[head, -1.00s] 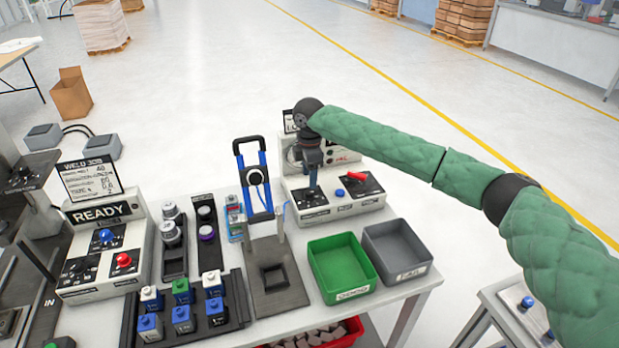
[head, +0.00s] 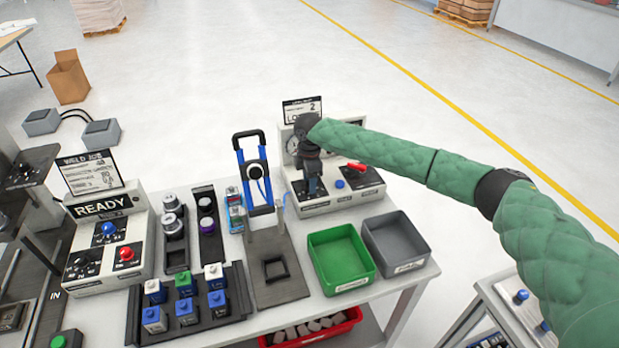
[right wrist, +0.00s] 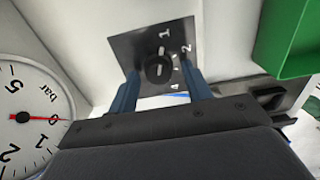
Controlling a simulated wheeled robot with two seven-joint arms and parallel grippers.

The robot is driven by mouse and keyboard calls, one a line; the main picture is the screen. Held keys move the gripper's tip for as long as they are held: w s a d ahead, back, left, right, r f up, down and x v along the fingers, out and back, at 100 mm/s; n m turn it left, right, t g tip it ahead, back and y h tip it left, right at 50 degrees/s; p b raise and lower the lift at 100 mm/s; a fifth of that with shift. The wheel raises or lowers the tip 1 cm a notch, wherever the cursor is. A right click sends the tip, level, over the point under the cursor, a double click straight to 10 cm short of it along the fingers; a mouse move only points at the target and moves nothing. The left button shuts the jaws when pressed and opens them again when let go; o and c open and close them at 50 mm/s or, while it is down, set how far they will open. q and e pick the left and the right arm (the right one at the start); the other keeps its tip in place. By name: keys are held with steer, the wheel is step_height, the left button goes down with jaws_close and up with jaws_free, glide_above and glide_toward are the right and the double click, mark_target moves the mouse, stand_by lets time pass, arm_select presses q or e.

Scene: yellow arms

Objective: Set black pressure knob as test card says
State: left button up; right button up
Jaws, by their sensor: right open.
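The black pressure knob (right wrist: 159,69) sits on a dark dial plate (right wrist: 150,40) marked 1, 2 and 4 in the right wrist view. A pale mark lies on the knob's side toward the 1; its exact setting is hard to tell. My right gripper (right wrist: 160,86) is open, one blue finger on each side of the knob, with gaps showing. In the head view my right gripper (head: 313,190) points down at the test station (head: 345,204) and hides the knob. My left gripper is not in view.
A green bin (head: 340,258) and a grey bin (head: 395,243) stand in front.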

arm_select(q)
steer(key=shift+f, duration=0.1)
arm_select(e)
steer(key=shift+w+f, duration=0.15)
steer(key=shift+f, duration=0.1)
steer(key=c, duration=1)
steer(key=shift+o, duration=0.2)
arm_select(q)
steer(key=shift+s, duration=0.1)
arm_select(e)
steer(key=shift+r, duration=0.1)
steer(key=shift+m+p, duration=0.4)
steer(key=shift+m, duration=0.3)
steer(key=m+p, duration=0.2)
steer(key=m, duration=0.4)
steer(key=shift+r+p, duration=0.1)
steer(key=shift+p, duration=0.3)
steer(key=shift+m, duration=0.4)
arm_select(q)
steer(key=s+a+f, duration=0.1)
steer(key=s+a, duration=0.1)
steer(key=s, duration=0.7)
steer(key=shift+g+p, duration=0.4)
arm_select(e)
steer(key=shift+m, duration=0.4)
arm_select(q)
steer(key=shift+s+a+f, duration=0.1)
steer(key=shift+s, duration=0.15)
